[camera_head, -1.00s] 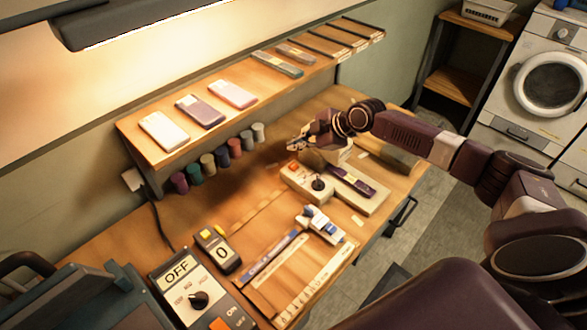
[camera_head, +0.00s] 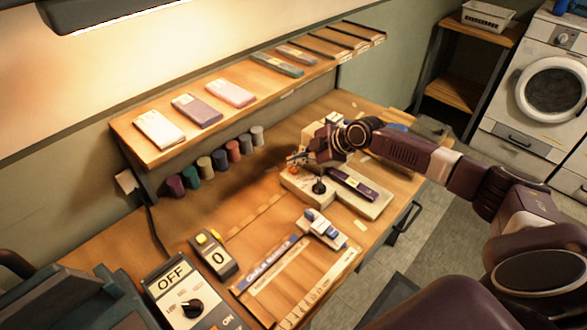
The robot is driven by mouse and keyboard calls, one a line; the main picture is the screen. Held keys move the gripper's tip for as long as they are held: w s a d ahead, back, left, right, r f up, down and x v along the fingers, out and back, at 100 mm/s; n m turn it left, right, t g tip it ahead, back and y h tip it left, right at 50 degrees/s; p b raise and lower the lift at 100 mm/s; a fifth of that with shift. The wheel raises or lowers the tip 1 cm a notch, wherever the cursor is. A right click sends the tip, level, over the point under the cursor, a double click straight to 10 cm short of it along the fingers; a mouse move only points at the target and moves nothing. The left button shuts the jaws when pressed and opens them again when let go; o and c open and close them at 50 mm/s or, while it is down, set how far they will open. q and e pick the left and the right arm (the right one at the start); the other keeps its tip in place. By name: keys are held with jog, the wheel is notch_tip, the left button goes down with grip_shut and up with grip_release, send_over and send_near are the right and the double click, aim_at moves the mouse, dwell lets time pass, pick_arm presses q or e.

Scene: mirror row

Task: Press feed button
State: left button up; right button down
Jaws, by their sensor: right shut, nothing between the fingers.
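A cream device (camera_head: 337,207) sits on the wooden bench at right of centre. It carries a small orange-red button (camera_head: 294,171) at its left end, a black knob (camera_head: 319,186) and a dark purple bar (camera_head: 353,184). No label on the button is legible. My right gripper (camera_head: 293,158) is shut and empty, with its fingertips pointing left just above and behind the button. I cannot tell whether the fingertips touch it. My left gripper is not in view.
A control box reading OFF (camera_head: 172,273) and a meter reading 0 (camera_head: 218,257) stand at the front left. A ruled board with a blue-white slider (camera_head: 325,228) lies in front of the device. Several coloured spools (camera_head: 204,168) line the back under a shelf (camera_head: 145,148).

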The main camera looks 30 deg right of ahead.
aim_at(296, 169)
dwell(0.8)
jog(key=shift+f+b, duration=0.45)
jog(key=shift+b, duration=0.05)
jog(key=shift+s+a+f+b, duration=0.1)
jog(key=shift+s+f+b, duration=0.15)
jog(key=shift+f+b, duration=0.2)
jog(key=shift+s+a+f+b, duration=0.1)
jog(key=shift+s+f+b, duration=0.2)
jog(key=shift+f, duration=0.15)
dwell(1.0)
jog(key=shift+w+r, duration=0.1)
jog(key=shift+w+d+r, duration=0.2)
jog(key=shift+w+r, duration=0.05)
jog(key=shift+r, duration=0.2)
jog(key=shift+w+d+r, duration=0.2)
jog(key=shift+r, duration=0.25)
jog(key=shift+w+d+r+p, duration=0.15)
jog(key=shift+w+r+p, duration=0.15)
jog(key=shift+r+p, duration=0.6)
jog(key=shift+s+a+r+p, duration=0.1)
jog(key=shift+r+p, duration=0.45)
jog(key=shift+r, duration=0.2)
jog(key=shift+s+a+r+p, duration=0.1)
jog(key=shift+r+p, duration=0.4)
jog(key=shift+r, duration=0.25)
